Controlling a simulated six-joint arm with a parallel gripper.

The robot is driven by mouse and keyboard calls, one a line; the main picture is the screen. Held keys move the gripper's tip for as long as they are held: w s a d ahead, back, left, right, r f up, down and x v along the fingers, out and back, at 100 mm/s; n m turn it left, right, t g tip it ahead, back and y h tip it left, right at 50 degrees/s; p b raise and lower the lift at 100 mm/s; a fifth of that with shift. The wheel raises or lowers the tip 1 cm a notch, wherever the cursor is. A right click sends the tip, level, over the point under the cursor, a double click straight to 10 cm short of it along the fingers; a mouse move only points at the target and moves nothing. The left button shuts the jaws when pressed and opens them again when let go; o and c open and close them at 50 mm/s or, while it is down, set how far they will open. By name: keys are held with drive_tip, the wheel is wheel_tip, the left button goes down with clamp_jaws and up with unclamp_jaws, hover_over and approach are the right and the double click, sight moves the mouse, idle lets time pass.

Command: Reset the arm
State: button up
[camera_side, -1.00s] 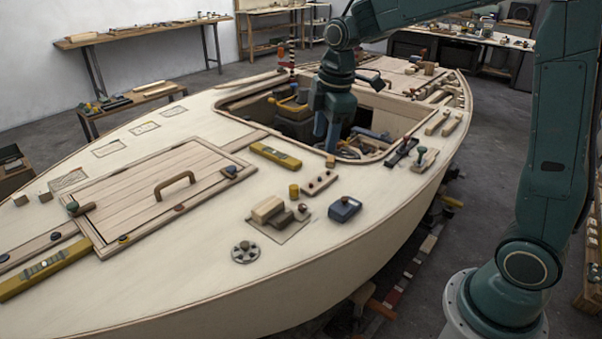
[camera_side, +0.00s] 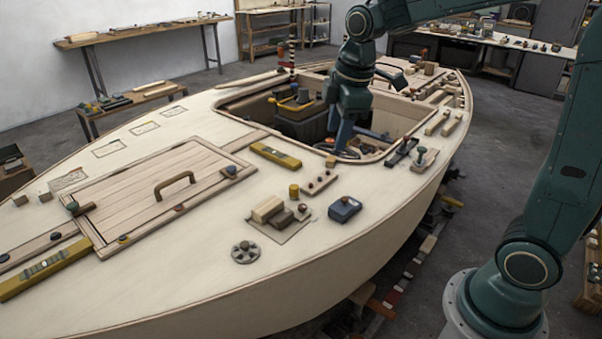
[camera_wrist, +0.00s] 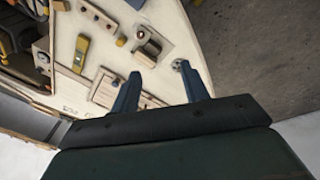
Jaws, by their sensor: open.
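My gripper (camera_side: 345,137) points down into the cockpit opening of the plywood hull (camera_side: 330,278) in the side view. Its lower end is partly hidden by the near cockpit edge. In the wrist view my gripper (camera_wrist: 157,78) shows two blue fingers spread apart with nothing between them. The wrist view looks over the hull's deck (camera_wrist: 105,45), with grey floor to the right.
A hatch cover with a handle (camera_side: 175,184) lies on the deck. A yellow level (camera_side: 275,155), wooden blocks (camera_side: 268,209), a dark blue box (camera_side: 345,208) and a round metal fitting (camera_side: 245,252) sit near the cockpit. Workbenches (camera_side: 140,31) stand behind.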

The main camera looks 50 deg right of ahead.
drive_tip(key=s+a+r+m+t, duration=0.1)
drive_tip(key=s+m, duration=0.4)
drive_tip(key=s, duration=0.4)
drive_tip(key=s+a+m+t, duration=0.2)
drive_tip(key=s+m, duration=0.3)
drive_tip(key=s, duration=0.5)
drive_tip(key=shift+s+r, duration=0.2)
drive_tip(key=shift+r, duration=0.2)
